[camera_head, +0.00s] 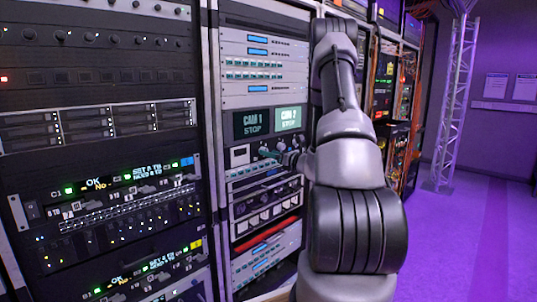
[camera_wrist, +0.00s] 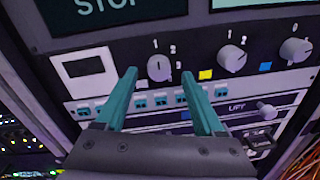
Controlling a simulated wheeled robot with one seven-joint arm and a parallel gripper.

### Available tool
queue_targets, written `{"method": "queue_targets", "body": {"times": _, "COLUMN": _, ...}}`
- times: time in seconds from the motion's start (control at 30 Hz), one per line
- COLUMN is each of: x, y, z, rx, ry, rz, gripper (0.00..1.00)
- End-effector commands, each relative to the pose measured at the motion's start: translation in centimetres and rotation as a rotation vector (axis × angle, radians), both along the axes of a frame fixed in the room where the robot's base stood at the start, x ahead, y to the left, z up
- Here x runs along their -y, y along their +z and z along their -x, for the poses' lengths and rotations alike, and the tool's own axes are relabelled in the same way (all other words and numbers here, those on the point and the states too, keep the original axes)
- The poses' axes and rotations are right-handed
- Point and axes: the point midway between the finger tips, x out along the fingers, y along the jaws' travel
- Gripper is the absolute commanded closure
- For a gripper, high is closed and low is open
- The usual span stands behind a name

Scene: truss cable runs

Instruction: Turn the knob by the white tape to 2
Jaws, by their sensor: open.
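My gripper (camera_wrist: 160,76) is open, with its two teal fingers pointing at the panel. In the wrist view a light grey knob (camera_wrist: 160,67) shows between the fingertips; I cannot tell whether they touch it. The numbers 1, 2 and 3 run around its top and right. Its pointer direction is too small to read surely. In the head view my gripper (camera_head: 289,158) is at the knob row, partly hidden by my arm.
To the right are a second knob (camera_wrist: 232,58), with yellow tape (camera_wrist: 205,75) at its lower left, and a third knob (camera_wrist: 296,50), with blue tape (camera_wrist: 265,67). A white-framed plate (camera_wrist: 83,68) is at left. Below are a switch row and a lever (camera_wrist: 266,111) marked LIFT.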

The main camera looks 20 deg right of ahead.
Motion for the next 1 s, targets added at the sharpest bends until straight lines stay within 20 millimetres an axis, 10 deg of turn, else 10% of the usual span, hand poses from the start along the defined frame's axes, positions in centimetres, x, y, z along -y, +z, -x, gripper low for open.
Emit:
{"method": "queue_targets", "body": {"times": 0.47, "x": -0.6, "y": 0.0, "z": -1.8, "rx": 0.001, "ry": 0.001, "rz": 0.0, "gripper": 0.3}}
{"method": "queue_targets", "body": {"times": 0.67, "x": -0.6, "y": 0.0, "z": -1.8, "rx": 0.001, "ry": 0.001, "rz": 0.0, "gripper": 0.98}}
{"method": "queue_targets", "body": {"times": 1.0, "x": -0.5, "y": 0.1, "z": -1.8, "rx": -0.01, "ry": 0.0, "rz": -0.031, "gripper": 1.0}}
